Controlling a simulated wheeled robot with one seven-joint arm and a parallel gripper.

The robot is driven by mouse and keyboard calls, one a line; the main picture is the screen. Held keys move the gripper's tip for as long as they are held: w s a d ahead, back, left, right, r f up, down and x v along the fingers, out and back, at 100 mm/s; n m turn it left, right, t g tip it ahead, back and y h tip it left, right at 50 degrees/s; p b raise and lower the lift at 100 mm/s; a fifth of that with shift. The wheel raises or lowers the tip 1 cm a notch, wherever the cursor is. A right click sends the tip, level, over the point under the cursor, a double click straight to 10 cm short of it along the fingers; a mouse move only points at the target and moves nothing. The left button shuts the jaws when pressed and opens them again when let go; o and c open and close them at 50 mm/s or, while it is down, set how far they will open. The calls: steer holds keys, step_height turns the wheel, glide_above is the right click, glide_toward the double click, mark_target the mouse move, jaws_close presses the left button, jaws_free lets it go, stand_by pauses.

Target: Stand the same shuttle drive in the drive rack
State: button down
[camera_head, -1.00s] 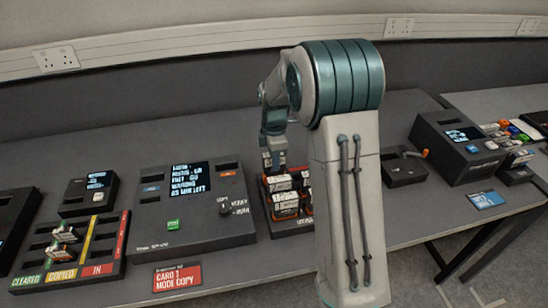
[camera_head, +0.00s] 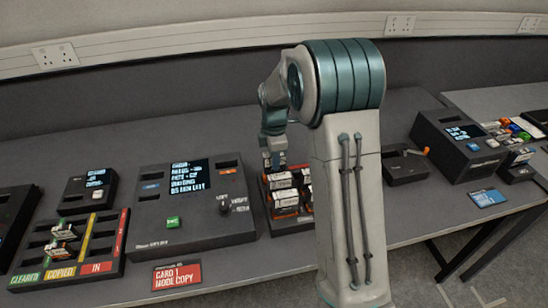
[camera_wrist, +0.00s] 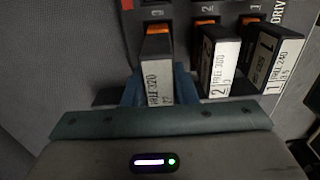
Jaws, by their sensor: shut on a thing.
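My gripper (camera_wrist: 158,88) is shut on a shuttle drive (camera_wrist: 157,72), a slim dark block with a white label reading FREE 320. In the wrist view, the held drive lines up with a slot of the drive rack (camera_wrist: 112,97), left of drive 2 (camera_wrist: 221,66) and drive 1 (camera_wrist: 274,62). Its far end is close to an orange part at that slot. I cannot tell how deeply it sits. In the head view, my gripper (camera_head: 275,158) is over the back of the rack (camera_head: 306,222), behind the other drives; my arm hides the rack's right side.
A console with a screen (camera_head: 190,235) stands left of the rack. A sorting tray (camera_head: 112,268) with CLEARED, COPIED and IN lanes is further left. A red CARD 1 MODE COPY card (camera_head: 177,275) lies in front. Right of my arm are a small crank box (camera_head: 405,172) and another console (camera_head: 440,150).

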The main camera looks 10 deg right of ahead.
steer(key=shift+f+b, duration=0.7)
steer(key=shift+f, duration=0.4)
stand_by(0.4)
steer(key=c, duration=0.8)
jaws_free()
steer(key=shift+o, duration=0.2)
steer(key=shift+r+p, duration=2.7)
steer(key=shift+r, duration=1.1)
